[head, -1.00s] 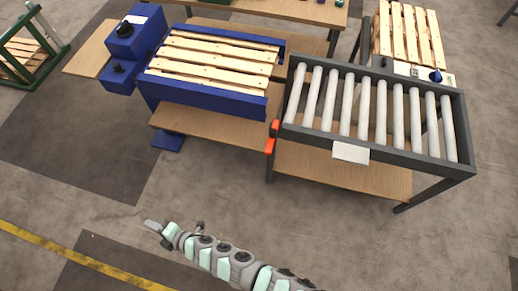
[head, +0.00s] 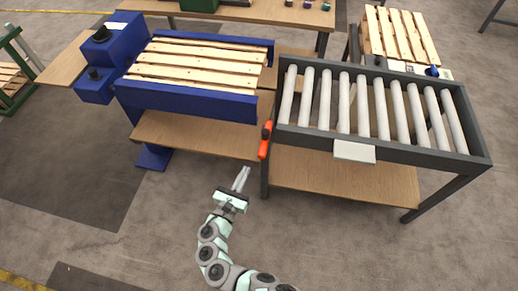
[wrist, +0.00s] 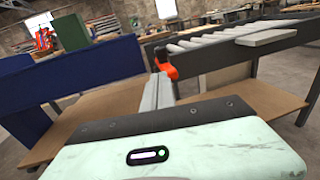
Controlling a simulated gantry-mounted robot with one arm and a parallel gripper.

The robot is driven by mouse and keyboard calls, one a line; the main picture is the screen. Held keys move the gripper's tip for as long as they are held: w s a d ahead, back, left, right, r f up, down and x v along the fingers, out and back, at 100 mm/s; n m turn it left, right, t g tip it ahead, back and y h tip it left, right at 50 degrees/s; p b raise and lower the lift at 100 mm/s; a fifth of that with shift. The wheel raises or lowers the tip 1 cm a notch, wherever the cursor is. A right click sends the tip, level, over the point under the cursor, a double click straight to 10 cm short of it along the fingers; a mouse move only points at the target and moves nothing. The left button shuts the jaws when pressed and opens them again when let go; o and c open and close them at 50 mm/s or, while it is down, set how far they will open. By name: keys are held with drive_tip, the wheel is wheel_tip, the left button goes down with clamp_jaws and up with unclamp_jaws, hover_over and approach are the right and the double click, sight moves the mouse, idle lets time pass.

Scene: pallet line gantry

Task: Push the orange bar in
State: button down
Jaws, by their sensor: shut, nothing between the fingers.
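The orange bar (head: 265,140) sticks out at the left front corner of the roller conveyor (head: 400,158), beside the blue pallet station. In the wrist view the orange bar (wrist: 165,64) shows just beyond the fingertips. My gripper (head: 242,179) is shut and empty, its fingers pointing up toward the bar from the front. In the head view a gap shows between the fingertips and the bar. In the wrist view the fingers (wrist: 156,92) overlap the line to the bar, so the distance there is hard to tell.
The blue station (head: 190,101) holding a slatted pallet (head: 195,65) stands left of the conveyor. A white plate (head: 354,151) sits on the conveyor's front rail. Wooden shelves (head: 340,180) lie below both. The floor in front is clear.

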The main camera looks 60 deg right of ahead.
sight(263, 137)
drive_tip(key=shift+s+d+r, duration=0.1)
drive_tip(key=shift+s+r, duration=0.05)
drive_tip(key=d+b, duration=0.1)
drive_tip(key=d, duration=0.3)
drive_tip(key=d+b, duration=0.1)
drive_tip(key=d, duration=0.3)
drive_tip(key=w+d+b, duration=0.1)
drive_tip(key=d, duration=0.3)
drive_tip(key=shift+d, duration=0.35)
drive_tip(key=shift+w+d+b, duration=0.1)
drive_tip(key=shift+d+b, duration=0.3)
drive_tip(key=shift+d, duration=0.25)
